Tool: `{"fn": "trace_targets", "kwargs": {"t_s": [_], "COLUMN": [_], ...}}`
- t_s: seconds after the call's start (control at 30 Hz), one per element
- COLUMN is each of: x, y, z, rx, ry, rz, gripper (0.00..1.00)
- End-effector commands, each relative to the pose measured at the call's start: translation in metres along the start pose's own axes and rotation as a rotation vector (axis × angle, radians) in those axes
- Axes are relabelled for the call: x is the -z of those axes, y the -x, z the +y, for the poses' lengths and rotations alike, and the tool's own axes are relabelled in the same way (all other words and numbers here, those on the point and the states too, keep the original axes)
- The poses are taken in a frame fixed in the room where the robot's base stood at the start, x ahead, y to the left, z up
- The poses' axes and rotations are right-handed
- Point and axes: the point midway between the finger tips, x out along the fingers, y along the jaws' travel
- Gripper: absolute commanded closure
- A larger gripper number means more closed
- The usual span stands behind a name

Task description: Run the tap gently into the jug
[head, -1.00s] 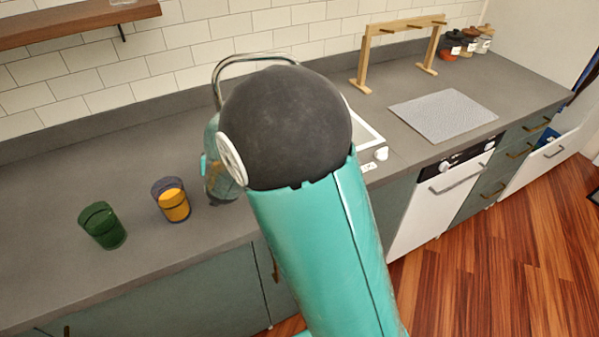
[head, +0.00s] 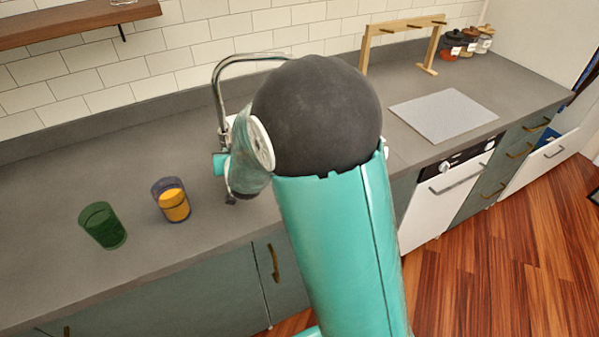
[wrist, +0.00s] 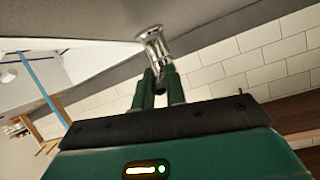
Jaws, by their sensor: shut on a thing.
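The tap is an arched chrome spout (head: 217,82) at the back of the counter, and its right part is hidden behind my arm. In the wrist view a chrome tap part (wrist: 152,40) rises just beyond the fingertips. My gripper (wrist: 160,78) is shut with its green fingers around the narrow lower end of this part; the exact contact is small and dark. In the head view my wrist covers the gripper's fingers and most of the sink. I see no jug that I can make out in either view.
A dark green cup (head: 103,226) and a purple-rimmed glass with orange in it (head: 171,200) stand on the grey counter (head: 60,185) at the left. A wooden rack (head: 400,30), a pale mat (head: 442,115) and several jars (head: 468,42) are at the right.

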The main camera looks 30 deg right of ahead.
Motion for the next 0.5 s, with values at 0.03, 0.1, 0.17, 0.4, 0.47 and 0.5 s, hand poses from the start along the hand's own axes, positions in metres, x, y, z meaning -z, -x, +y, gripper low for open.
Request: {"fn": "trace_targets", "kwargs": {"t_s": [0.03, 0.1, 0.17, 0.4, 0.47, 0.5], "x": [0.001, 0.001, 0.002, 0.005, 0.005, 0.005], "y": [0.0, 0.0, 0.0, -0.001, -0.001, -0.001], "z": [0.0, 0.001, 0.002, 0.013, 0.015, 0.016], "rx": [0.0, 0.001, 0.008, 0.09, 0.11, 0.122], "ry": [-0.001, 0.0, 0.003, 0.037, 0.045, 0.05], "rz": [0.002, 0.002, 0.001, -0.015, -0.019, -0.022], "gripper": [1.0, 1.0, 1.0, 1.0, 1.0, 1.0]}}
